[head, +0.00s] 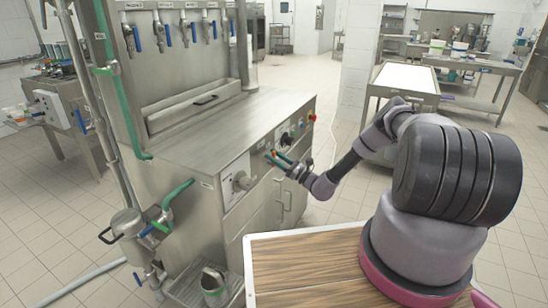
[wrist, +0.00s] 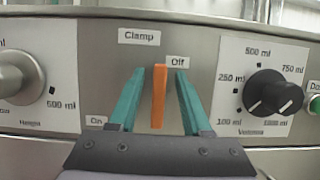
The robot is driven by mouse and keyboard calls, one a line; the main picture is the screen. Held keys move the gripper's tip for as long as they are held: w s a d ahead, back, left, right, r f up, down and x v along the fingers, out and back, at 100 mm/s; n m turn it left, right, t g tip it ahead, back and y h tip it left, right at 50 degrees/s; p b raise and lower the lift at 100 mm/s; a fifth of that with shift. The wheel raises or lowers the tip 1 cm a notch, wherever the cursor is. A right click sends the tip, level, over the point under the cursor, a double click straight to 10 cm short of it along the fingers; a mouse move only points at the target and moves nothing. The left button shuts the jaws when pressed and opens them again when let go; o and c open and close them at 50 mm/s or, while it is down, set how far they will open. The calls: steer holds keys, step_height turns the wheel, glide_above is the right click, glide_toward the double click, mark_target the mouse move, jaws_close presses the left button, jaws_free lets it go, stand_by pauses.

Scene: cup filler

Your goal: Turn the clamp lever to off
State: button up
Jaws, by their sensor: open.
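The clamp lever (wrist: 158,100) is a narrow orange bar in the wrist view. It stands nearly upright, its top end just left of the "Off" label (wrist: 177,62). The "On" label (wrist: 97,121) is at the lower left, and the "Clamp" label (wrist: 139,37) is above. My gripper (wrist: 158,73) is open, with one teal finger on each side of the lever and a visible gap on both sides. In the head view my gripper (head: 278,158) is at the machine's front panel, and the lever is too small there to make out clearly.
A grey knob (wrist: 17,78) is left of the lever and a black volume knob (wrist: 269,93) is right of it. A green button (wrist: 314,104) is at the far right. The steel machine top (head: 225,118) is clear. A wooden-topped table (head: 310,265) is in front.

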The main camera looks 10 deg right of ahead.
steer(key=v, duration=1)
steer(key=shift+s+d+f, duration=0.2)
steer(key=shift+s+d, duration=0.05)
steer(key=shift+r, duration=0.1)
